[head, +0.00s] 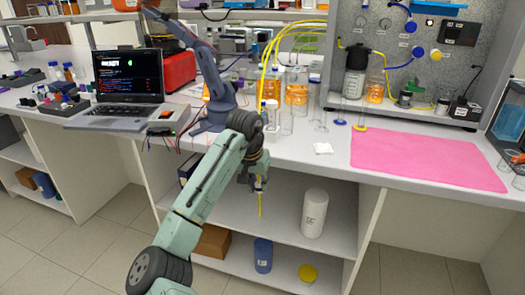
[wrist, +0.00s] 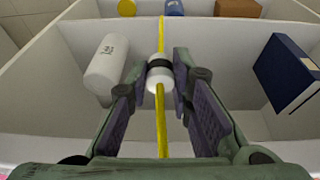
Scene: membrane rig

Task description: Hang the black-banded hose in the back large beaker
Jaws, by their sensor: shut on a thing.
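My gripper (head: 258,180) is in front of the bench edge, above the lower shelf. In the wrist view my gripper (wrist: 160,77) is shut on the white collar of the black-banded hose (wrist: 158,68). The black band circles the collar between the fingertips, and the yellow tube runs out both ways. In the head view the hose's yellow end (head: 260,206) hangs below my gripper. On the bench behind stand a beaker of orange liquid (head: 296,94) and a clear, empty-looking beaker (head: 286,123). I cannot tell which one is the back large beaker.
Yellow hoses (head: 285,38) arch from the rig panel (head: 425,50) towards the bench beakers. A blue-grey arm (head: 212,85) stands left of them, beside a laptop (head: 128,82). A pink mat (head: 425,160) lies clear at right. A white canister (head: 314,213) stands on the shelf below.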

